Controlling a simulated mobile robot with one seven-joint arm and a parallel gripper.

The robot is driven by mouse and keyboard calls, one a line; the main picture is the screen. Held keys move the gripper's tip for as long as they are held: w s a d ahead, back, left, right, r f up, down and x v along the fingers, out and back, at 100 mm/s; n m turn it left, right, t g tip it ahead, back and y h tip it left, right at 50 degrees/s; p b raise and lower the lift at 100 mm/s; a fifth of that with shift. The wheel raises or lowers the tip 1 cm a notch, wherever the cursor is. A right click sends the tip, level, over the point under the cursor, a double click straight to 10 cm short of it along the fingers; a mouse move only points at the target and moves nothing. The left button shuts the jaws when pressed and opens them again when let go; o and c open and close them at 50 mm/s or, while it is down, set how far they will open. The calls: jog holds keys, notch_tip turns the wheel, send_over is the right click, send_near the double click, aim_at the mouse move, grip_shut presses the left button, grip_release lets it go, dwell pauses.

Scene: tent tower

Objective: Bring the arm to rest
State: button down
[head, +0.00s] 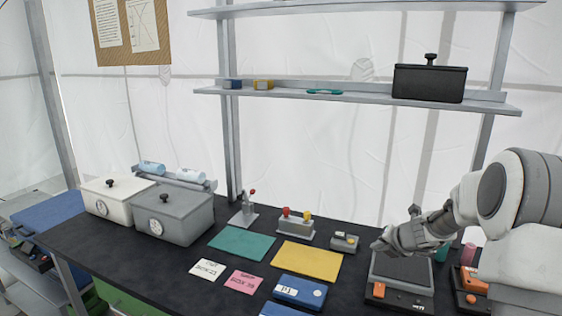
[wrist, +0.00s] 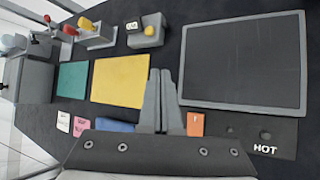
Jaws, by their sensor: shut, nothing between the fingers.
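My gripper (head: 382,246) is at the right of the head view, just above the left edge of a grey hot plate (head: 402,293). In the wrist view my gripper's two fingers (wrist: 160,75) are together with nothing between them. The fingers point over the dark table between the yellow mat (wrist: 120,82) and the hot plate (wrist: 245,103), whose front reads HOT. My arm reaches in from the right of the head view, bent and raised above the table.
Left of my gripper lie a yellow mat (head: 307,261), a teal mat (head: 242,243) and a blue box (head: 300,291). A small grey button box (head: 344,241) stands close by. Two lidded bins stand at the left, the grey one (head: 174,219) nearer. A shelf (head: 350,96) hangs above the back.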

jog(key=s+a+r+n+g+y, duration=0.1)
jog(key=s+a+r+n+g, duration=0.1)
jog(key=s+a+r+n, duration=1.6)
jog(key=s+d+f+n+h, duration=0.1)
jog(key=s+d+n, duration=0.1)
jog(key=s+n, duration=0.8)
jog(key=s+d+f+n+g+h, duration=0.1)
jog(key=s+d+n+h, duration=0.1)
jog(key=s+n, duration=0.9)
jog(key=d+n, duration=0.1)
jog(key=n, duration=0.2)
jog(key=shift+s+f+p, duration=0.2)
jog(key=shift+f+p, duration=0.1)
jog(key=shift+p, duration=0.1)
